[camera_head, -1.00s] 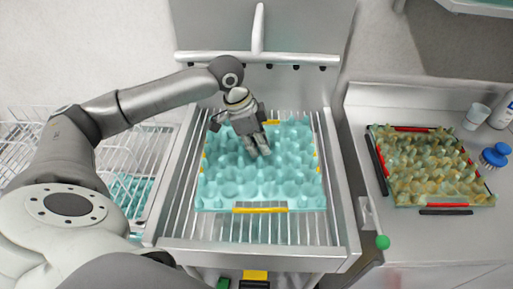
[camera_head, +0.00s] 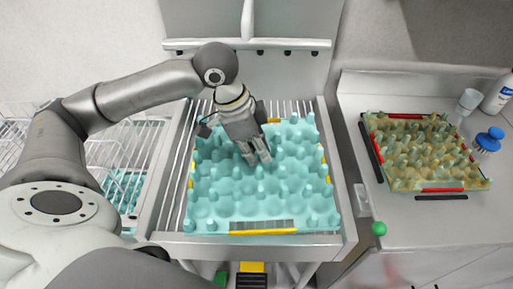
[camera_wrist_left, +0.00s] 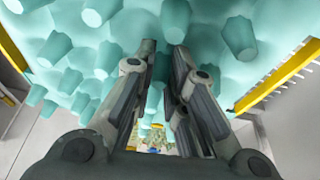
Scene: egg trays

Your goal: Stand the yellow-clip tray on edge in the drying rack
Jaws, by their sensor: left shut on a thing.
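The yellow-clip tray (camera_head: 262,206) is a teal egg tray with yellow clips on its edges, over the slatted grate of the metal bay in the middle of the head view. It lies roughly flat and seems raised above the slats. My left gripper (camera_head: 257,158) is shut on one of its raised parts, a little above its middle. In the left wrist view, the tray (camera_wrist_left: 205,45) fills the top, with the fingers (camera_wrist_left: 160,60) against it. The drying rack looks to be the white wire rack (camera_head: 108,153) at the left, partly hidden by my arm. My right gripper is out of view.
A stained egg tray with red clips (camera_head: 400,184) lies on the right counter (camera_head: 395,235). A cup (camera_head: 468,101), a blue brush (camera_head: 489,140) and a white bottle (camera_head: 498,92) stand behind it. The metal bay's rim (camera_head: 345,205) surrounds the grate.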

